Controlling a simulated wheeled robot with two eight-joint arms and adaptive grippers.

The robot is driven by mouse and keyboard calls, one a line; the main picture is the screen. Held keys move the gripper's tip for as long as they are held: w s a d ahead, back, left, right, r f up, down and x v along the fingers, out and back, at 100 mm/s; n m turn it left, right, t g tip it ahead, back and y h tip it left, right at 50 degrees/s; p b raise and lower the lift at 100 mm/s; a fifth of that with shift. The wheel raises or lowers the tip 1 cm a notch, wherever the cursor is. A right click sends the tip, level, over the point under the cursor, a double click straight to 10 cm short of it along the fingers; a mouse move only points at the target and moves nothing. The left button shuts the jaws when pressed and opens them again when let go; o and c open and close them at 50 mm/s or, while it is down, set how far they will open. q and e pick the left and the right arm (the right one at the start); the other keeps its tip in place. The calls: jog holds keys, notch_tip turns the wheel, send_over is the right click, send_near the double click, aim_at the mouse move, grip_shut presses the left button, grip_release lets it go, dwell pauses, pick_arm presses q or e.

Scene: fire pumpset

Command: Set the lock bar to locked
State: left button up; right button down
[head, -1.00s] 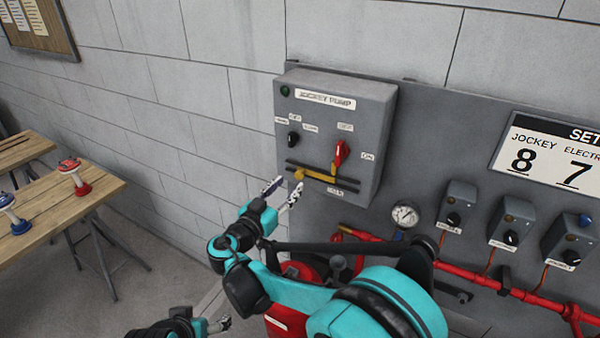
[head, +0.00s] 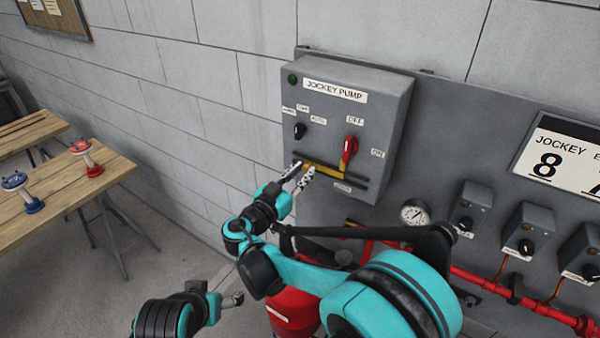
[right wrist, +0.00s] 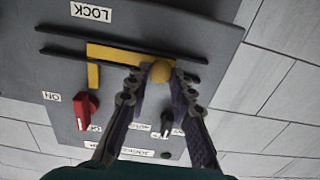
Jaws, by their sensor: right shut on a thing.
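The yellow lock bar (head: 325,171) lies in a slot between dark rails on the grey jockey pump box (head: 382,140). In the right wrist view, which is upside down, the bar (right wrist: 115,53) ends in a round yellow knob (right wrist: 161,72). A yellow tab (right wrist: 93,76) on it points toward the red switch handle (right wrist: 85,110). My right gripper (head: 304,170) is shut on the knob end, with its fingertips at the knob in the wrist view (right wrist: 155,75). My left gripper (head: 233,299) is low in the head view; its finger opening is unclear.
A LOCK label (right wrist: 92,12) sits beside the slot. A black selector knob (head: 300,131) is above it on the box. A gauge (head: 415,212), small control boxes and red pipes are at right. A wooden table (head: 60,190) stands at left.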

jog(key=s+d, duration=0.2)
jog(key=d, duration=0.1)
jog(key=shift+s+d, duration=0.1)
jog(key=shift+d, duration=0.15)
jog(key=shift+a, duration=0.1)
jog(key=c, duration=1.5)
grip_release()
jog(key=shift+o, duration=1)
jog(key=shift+d+f, duration=0.1)
jog(key=shift+d, duration=0.25)
jog(key=shift+s+a, duration=0.15)
jog(key=shift+a, duration=0.3)
send_near(325, 169)
jog(key=shift+v, duration=0.85)
jog(key=shift+a, duration=0.1)
